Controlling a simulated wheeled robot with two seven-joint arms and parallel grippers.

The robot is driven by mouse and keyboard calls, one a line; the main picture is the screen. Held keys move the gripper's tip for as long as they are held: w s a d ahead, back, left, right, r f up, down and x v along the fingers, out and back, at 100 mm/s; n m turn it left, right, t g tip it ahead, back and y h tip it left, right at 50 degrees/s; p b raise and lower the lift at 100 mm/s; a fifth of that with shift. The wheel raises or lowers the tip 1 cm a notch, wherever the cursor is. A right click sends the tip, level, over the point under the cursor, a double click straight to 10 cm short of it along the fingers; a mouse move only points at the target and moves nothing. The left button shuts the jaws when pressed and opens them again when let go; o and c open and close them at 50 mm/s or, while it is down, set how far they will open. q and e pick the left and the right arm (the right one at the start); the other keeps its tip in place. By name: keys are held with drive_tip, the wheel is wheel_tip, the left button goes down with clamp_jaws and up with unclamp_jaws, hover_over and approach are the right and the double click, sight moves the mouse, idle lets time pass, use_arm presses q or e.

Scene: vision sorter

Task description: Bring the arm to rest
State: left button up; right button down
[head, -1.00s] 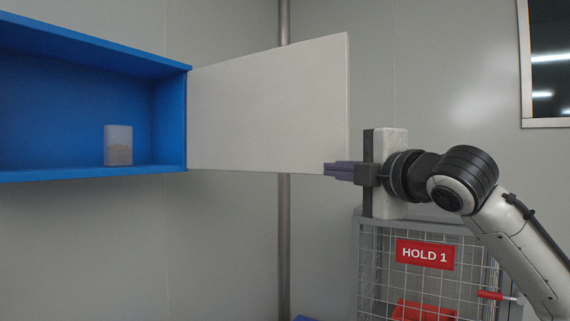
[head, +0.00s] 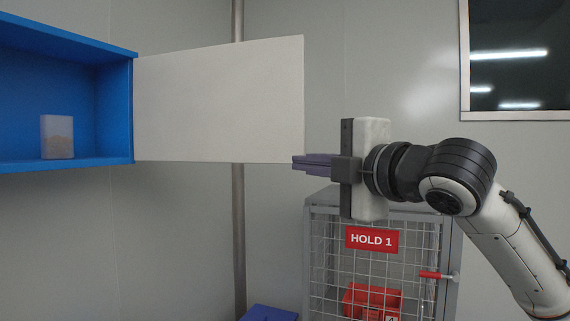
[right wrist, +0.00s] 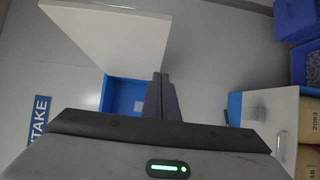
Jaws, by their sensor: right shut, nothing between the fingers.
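My right gripper (head: 298,162) is shut and empty, its purple-grey fingers pointing left in the head view. The fingertips are near the lower right corner of the open white cabinet door (head: 220,100); I cannot tell whether they touch it. In the right wrist view the shut fingers (right wrist: 161,85) show in the middle, with the white door (right wrist: 110,40) at upper left. My right arm (head: 500,225) reaches in from the lower right. My left gripper is not in view.
A blue wall cabinet (head: 117,100) stands open with a translucent container (head: 57,137) inside. A wire cage (head: 320,265) with a red HOLD 1 sign (head: 371,240) stands below my gripper, with a red bin (head: 372,300) inside. A blue object (head: 270,313) lies at the bottom.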

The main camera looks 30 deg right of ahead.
drive_tip(key=s+d, duration=0.2)
drive_tip(key=s, duration=0.2)
drive_tip(key=w+a+f+m+g+y, duration=0.1)
drive_tip(key=w+a+f, duration=0.25)
drive_tip(key=f, duration=0.55)
drive_tip(key=w+a+f+m+g+y, duration=0.1)
drive_tip(key=w+a+f+m+g, duration=0.1)
drive_tip(key=w+f, duration=0.45)
drive_tip(key=s+a+f+m+g, duration=0.1)
drive_tip(key=s+a+f+m, duration=0.15)
drive_tip(key=f, duration=1.05)
drive_tip(key=s+a+f+m+g, duration=0.1)
drive_tip(key=a+f+m, duration=0.15)
drive_tip(key=f, duration=1.15)
drive_tip(key=s+a+f+m+g, duration=0.1)
drive_tip(key=s+f+m, duration=0.2)
drive_tip(key=s+f, duration=0.5)
drive_tip(key=s+a+f+m+g, duration=0.2)
drive_tip(key=s+f+m, duration=0.1)
drive_tip(key=s+f, duration=0.6)
drive_tip(key=s+a+f+m+g+h, duration=0.1)
drive_tip(key=s+f+m, duration=0.2)
drive_tip(key=s+f, duration=0.6)
wheel_tip(320, 180, down, 3)
drive_tip(key=shift+s+a+f, duration=0.1)
drive_tip(key=shift+s+a, duration=0.1)
drive_tip(key=shift+a, duration=0.2)
